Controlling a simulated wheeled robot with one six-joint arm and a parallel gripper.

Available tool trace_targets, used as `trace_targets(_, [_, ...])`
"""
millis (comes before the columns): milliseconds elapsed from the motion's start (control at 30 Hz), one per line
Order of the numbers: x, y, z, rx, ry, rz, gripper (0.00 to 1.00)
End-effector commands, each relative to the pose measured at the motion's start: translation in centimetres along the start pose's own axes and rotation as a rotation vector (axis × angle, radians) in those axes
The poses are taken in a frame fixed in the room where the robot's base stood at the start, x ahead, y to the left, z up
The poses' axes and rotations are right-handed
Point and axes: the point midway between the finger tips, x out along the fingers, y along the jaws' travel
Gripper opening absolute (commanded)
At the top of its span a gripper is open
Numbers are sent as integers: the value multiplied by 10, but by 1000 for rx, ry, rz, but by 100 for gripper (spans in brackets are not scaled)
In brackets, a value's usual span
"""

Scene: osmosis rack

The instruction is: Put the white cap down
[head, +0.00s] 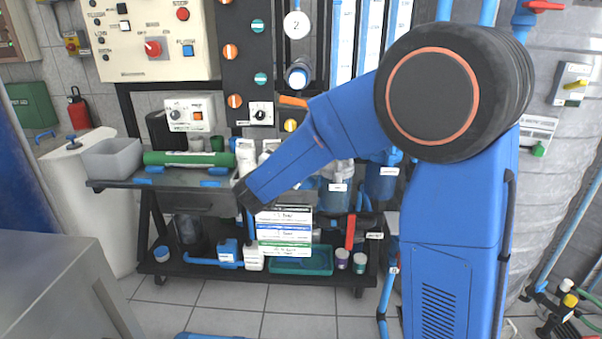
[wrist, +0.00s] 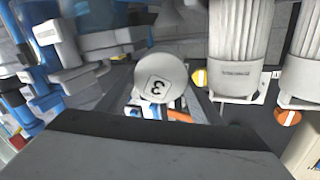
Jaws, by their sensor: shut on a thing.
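The white cap (wrist: 156,82) shows in the wrist view as a pale round disc with a square label reading 3, just beyond the dark body of my gripper. My gripper (head: 243,196) is shut on the cap. In the head view it is low over the bench, at the right end of the grey worktop (head: 185,183). My arm hides most of the cap there, and the fingertips are hard to make out. I cannot tell whether the cap touches the worktop.
White bottles (head: 246,155) stand behind my gripper. On the panel above are a cap marked 2 (head: 297,25) and an open-looking round housing (head: 299,74).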

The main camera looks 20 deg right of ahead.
Motion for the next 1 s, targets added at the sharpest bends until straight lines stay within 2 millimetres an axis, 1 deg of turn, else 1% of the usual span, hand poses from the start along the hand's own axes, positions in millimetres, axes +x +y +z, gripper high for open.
trace_targets(33, [0, 2, 10, -3, -1, 0, 32])
trace_targets(100, [0, 5, 18, -2, 0, 1, 32])
trace_targets(367, [0, 9, 32, 0, 0, 1, 32])
trace_targets(600, [0, 17, 61, -2, -1, 0, 32])
trace_targets(1000, [0, 19, 66, 1, 0, 0, 32])
